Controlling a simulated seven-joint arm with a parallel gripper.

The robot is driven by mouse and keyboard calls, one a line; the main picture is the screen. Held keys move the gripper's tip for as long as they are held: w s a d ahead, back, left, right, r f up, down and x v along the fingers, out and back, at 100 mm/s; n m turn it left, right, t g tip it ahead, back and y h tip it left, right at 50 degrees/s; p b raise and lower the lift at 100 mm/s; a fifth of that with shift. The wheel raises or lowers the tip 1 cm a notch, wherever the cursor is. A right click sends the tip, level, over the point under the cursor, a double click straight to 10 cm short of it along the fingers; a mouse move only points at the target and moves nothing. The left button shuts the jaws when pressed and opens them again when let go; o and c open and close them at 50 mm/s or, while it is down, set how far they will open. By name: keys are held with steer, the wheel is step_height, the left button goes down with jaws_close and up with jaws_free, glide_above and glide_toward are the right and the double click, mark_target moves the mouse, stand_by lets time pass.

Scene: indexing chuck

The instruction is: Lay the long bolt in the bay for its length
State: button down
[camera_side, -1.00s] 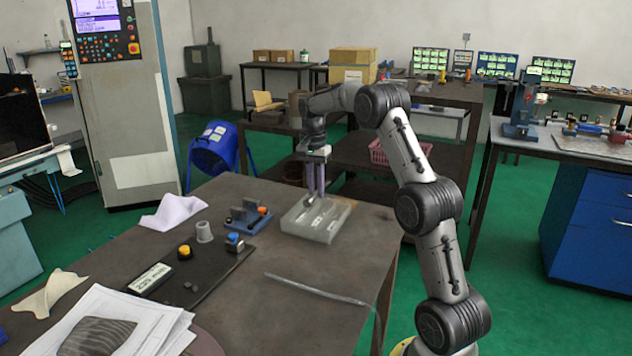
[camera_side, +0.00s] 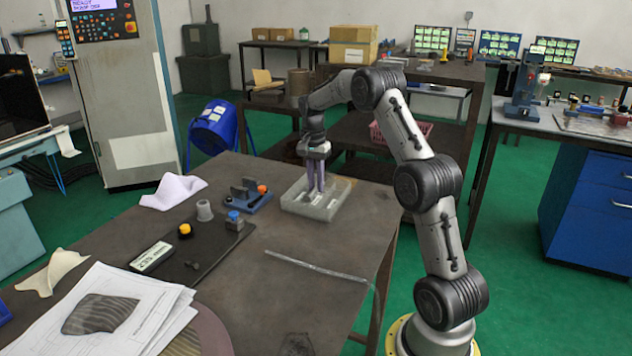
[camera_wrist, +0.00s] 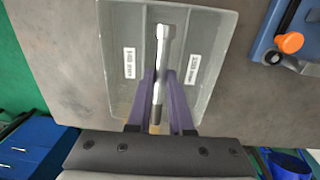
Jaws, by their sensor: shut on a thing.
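A grey metal bolt (camera_wrist: 159,68) with a pale head is between the two purple fingers of my gripper (camera_wrist: 160,92) in the wrist view. The gripper is shut on it. The bolt lines up lengthwise with the middle of a clear, divided tray (camera_wrist: 118,22), between two thin dividers. White length labels show in the left bay (camera_wrist: 129,62) and right bay (camera_wrist: 193,69); their print is too small to read surely. In the side view my gripper (camera_side: 316,188) is low over the tray (camera_side: 300,206). Whether the bolt touches the tray floor is hidden.
A blue fixture with an orange knob (camera_side: 262,189) stands close left of the tray. A thin clear strip (camera_side: 315,265) lies in front. The table around the strip is mostly bare.

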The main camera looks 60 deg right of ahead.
steer(key=c, duration=0.7)
jaws_free()
steer(key=shift+c, duration=0.2)
step_height(320, 180, up, 14)
steer(key=shift+w, duration=0.35)
steer(key=shift+f, duration=0.1)
